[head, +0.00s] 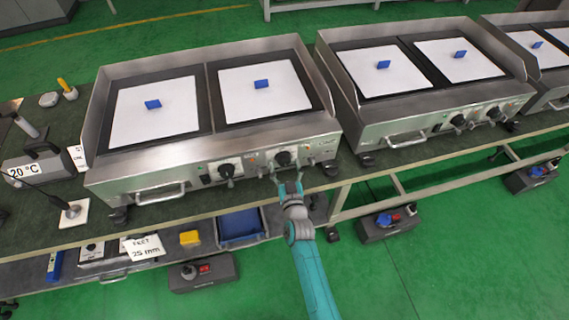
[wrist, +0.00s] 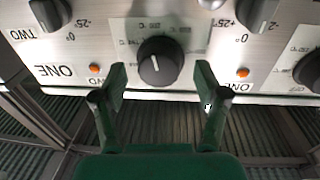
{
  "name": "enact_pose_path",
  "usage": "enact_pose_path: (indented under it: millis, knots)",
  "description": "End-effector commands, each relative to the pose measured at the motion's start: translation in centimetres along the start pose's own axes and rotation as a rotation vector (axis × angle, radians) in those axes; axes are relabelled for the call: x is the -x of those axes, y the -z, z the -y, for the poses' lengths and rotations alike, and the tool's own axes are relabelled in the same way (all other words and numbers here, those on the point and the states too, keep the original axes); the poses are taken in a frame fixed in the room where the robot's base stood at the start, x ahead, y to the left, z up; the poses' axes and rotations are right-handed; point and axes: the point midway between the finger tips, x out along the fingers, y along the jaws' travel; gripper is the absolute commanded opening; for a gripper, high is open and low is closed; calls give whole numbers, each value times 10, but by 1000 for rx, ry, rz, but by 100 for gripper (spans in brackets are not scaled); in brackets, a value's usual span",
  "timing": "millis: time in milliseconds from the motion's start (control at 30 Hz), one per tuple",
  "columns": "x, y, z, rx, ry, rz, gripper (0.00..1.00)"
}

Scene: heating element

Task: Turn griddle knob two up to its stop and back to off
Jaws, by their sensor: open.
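The near griddle (head: 100,178) has two black knobs on its front panel, a left knob (head: 227,170) and a right knob (head: 284,158). My gripper (head: 290,182) is in front of the panel, just below the right knob. In the wrist view a round black knob (wrist: 160,62) with a white pointer mark is centred on a pale temperature dial. My open gripper (wrist: 160,78) has one finger on each side below this knob, apart from it.
Smaller knobs (wrist: 48,12) (wrist: 257,12) and orange lamps (wrist: 95,68) (wrist: 243,72) flank the dial; another black knob (wrist: 310,72) is at right. A handle (head: 160,194) projects from the near griddle. A second griddle (head: 440,108) stands right. Below is a blue tray (head: 240,225).

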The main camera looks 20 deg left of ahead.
Motion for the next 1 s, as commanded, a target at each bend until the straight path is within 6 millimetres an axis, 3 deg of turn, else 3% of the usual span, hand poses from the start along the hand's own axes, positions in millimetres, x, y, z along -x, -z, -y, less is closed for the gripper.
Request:
enact_pose_path:
  millis: [400,600,1000]
  knots:
    - [72,-1,0,0,1,2,73]
    - [98,-1,0,1,1,2,73]
    - [108,0,0,-1,0,1,73]
